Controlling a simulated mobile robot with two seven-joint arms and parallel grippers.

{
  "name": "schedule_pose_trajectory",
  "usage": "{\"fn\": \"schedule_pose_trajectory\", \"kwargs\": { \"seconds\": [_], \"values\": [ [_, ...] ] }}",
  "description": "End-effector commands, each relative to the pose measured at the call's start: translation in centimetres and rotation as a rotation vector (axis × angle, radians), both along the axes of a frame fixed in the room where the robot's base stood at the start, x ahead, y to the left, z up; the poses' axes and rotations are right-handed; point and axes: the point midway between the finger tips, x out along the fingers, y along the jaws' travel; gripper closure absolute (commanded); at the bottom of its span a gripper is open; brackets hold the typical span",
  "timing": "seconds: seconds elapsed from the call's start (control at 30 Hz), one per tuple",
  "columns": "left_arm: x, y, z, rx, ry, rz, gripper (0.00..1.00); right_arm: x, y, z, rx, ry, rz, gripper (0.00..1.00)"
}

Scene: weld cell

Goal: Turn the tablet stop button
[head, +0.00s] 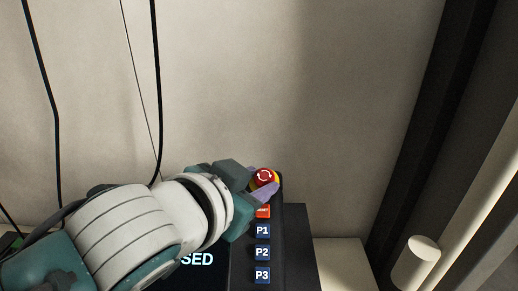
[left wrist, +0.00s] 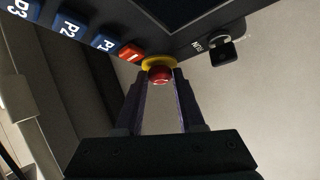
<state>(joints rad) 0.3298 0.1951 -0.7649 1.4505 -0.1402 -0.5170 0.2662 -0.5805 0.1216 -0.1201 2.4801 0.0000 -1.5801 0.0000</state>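The tablet (head: 296,240) is a dark panel at the lower middle of the head view, partly hidden by my left arm. Its round red stop button (head: 264,176), with white arrows and a yellow base, sits at the top corner. My left gripper (head: 261,182) reaches it from the left, one finger on each side. In the left wrist view, the stop button (left wrist: 160,74) lies between the two fingertips (left wrist: 160,82), with hardly any gap on either side; the fingers look closed on it. My right gripper is out of view.
Below the stop button are a red button (head: 263,211) and blue buttons P1 (head: 262,230), P2 (head: 262,252) and P3 (head: 262,275). Dark cables (head: 155,90) hang at the left. A dark post (head: 430,130) stands at the right. The wall behind is plain.

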Motion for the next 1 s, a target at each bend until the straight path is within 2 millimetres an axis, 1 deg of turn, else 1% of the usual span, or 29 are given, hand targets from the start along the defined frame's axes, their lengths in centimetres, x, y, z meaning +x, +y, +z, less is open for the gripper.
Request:
{"fn": "schedule_pose_trajectory", "kwargs": {
  "seconds": [0.03, 0.27, 0.5, 0.6, 0.67, 0.83, 1.0],
  "values": [
    [-0.1, 0.1, -0.2, 0.003, 0.005, 0.002, 0.58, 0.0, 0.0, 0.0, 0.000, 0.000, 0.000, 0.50],
    [0.0, 0.0, -0.1, 0.001, 0.004, 0.002, 0.32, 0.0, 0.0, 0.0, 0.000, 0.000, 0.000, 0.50],
    [-0.1, 0.0, 0.0, 0.000, 0.002, 0.001, 0.31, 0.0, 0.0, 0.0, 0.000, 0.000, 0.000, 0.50],
    [-0.5, 0.2, 0.4, -0.001, 0.002, 0.001, 0.31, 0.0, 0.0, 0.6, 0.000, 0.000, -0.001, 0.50],
    [-1.2, 0.6, 0.9, 0.000, 0.003, 0.002, 0.31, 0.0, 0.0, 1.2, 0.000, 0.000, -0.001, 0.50],
    [-4.0, 1.9, 2.5, 0.001, 0.006, 0.002, 0.31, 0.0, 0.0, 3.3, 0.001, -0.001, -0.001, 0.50],
    [-6.6, 3.1, 3.8, 0.002, 0.006, 0.001, 0.31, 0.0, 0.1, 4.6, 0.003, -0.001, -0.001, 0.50]
  ]
}}
